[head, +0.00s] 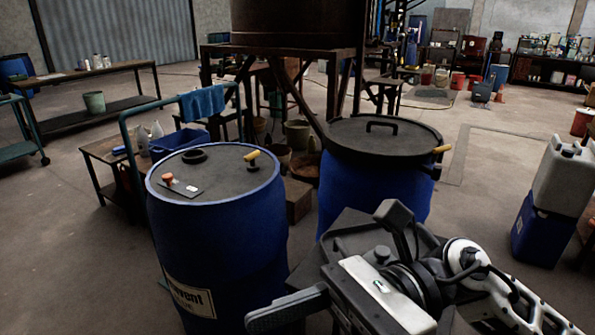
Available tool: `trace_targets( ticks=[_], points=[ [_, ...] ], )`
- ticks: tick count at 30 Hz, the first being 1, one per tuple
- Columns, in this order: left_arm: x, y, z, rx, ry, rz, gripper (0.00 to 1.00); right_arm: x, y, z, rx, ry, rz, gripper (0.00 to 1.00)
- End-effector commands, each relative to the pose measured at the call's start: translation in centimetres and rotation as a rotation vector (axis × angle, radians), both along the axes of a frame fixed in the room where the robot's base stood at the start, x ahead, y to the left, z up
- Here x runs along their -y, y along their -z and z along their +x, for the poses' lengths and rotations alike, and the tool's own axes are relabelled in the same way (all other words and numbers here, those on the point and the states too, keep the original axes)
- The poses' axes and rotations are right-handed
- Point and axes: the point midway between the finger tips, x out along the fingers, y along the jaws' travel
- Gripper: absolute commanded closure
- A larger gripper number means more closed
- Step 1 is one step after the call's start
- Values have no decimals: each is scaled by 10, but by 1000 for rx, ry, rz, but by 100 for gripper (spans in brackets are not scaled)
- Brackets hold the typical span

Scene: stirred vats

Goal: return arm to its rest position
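My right gripper (318,262) comes in from the lower right, in front of the blue drums. Its two dark fingers stand wide apart, one toward the lower left and one toward the top. I see nothing clearly held between them. A blue drum (218,235) with a dark grey top stands to its left. A second blue drum (375,190) with a dark lid and a handle stands behind it, its lower part hidden by the gripper. Any contact between gripper and drums cannot be told. My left gripper is not in view.
A white canister (564,175) sits on a blue one (538,230) at the right. A large vat (295,22) on a metal frame stands behind the drums. A wooden bench (95,70) is at the left. The floor between drums and canisters is mostly clear.

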Motion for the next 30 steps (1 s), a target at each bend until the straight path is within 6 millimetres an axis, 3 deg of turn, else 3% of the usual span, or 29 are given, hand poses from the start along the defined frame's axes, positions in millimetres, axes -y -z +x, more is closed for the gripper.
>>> trace_targets(
  ticks=[2, 4, 7, 9, 12, 14, 18, 19, 21, 24, 30],
  points=[
    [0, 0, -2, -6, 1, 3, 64, -5, -22, 19, -391, 117, 180, 44],
    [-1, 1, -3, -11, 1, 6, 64, 3, -29, 50, -747, 217, 326, 44],
    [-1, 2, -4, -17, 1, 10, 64, 30, -6, 98, -1277, 349, 523, 44],
    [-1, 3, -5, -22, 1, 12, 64, 55, 34, 124, -1648, 433, 660, 44],
    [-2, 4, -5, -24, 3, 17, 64, 87, 104, 136, -2093, 528, 831, 44],
    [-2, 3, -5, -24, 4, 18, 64, 102, 146, 131, -2326, 574, 929, 44],
    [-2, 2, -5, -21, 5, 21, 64, 127, 231, 97, -2763, 659, 1139, 44],
    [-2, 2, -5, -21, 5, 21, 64, 131, 245, 87, 2834, -673, -1177, 44],
    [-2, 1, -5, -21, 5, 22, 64, 136, 271, 67, 2683, -633, -1135, 44],
    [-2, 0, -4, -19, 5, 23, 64, 141, 295, 46, 2541, -597, -1095, 44],
    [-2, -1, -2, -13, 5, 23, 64, 143, 307, 33, 2463, -575, -1074, 44]
  ],
)
